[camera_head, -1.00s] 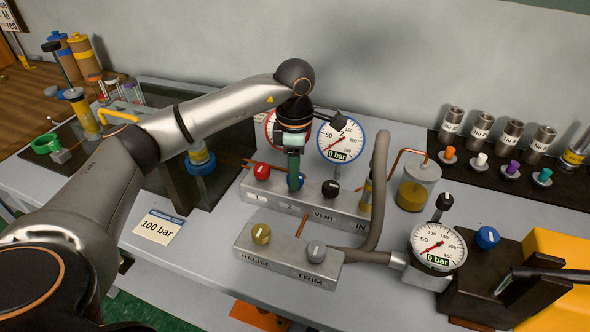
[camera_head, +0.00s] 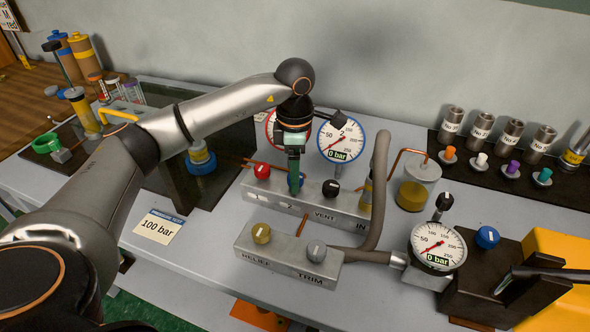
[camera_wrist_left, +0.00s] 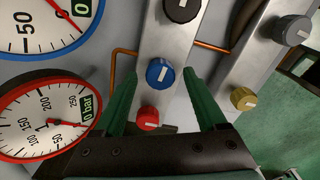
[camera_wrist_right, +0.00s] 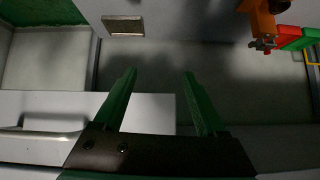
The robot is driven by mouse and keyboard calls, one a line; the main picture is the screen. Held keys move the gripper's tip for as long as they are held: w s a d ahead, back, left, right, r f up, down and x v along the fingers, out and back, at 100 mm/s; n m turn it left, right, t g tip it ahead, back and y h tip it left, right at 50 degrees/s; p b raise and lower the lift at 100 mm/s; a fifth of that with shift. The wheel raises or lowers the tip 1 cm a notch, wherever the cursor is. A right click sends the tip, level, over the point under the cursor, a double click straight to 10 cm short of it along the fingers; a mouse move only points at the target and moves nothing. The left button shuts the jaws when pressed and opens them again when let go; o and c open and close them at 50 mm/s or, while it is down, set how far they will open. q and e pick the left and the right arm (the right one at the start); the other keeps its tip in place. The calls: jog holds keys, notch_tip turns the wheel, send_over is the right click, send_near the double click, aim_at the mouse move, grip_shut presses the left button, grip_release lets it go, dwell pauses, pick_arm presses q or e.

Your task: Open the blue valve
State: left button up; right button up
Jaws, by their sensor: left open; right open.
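The blue valve knob (camera_wrist_left: 160,72) has a white pointer mark and sits on a grey metal manifold (camera_head: 345,208) between a red knob (camera_head: 262,171) and a black VENT knob (camera_head: 331,188). My left gripper (camera_head: 295,186) is open above the manifold, pointing down at the blue knob and mostly hiding it in the head view. In the left wrist view the blue knob shows between its green fingertips, apart from both; how deep the fingers reach is unclear. My right gripper (camera_wrist_right: 159,74) is open and empty over a grey surface, away from the manifold.
Gauges, one with a blue rim (camera_head: 340,138) reading 0 bar, stand behind the manifold. A block with a yellow RELIEF knob (camera_head: 261,233) and grey TRIM knob (camera_head: 316,251) lies in front. Another blue knob (camera_head: 487,237) sits at right. A grey hose (camera_head: 380,180) arches beside the manifold.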

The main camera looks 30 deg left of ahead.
pick_arm(q)
notch_tip(320, 180, up, 12)
jog(key=shift+r+p, duration=0.25)
jog(key=shift+p, duration=0.05)
dwell(0.3)
jog(key=shift+s, duration=0.1)
dwell(0.4)
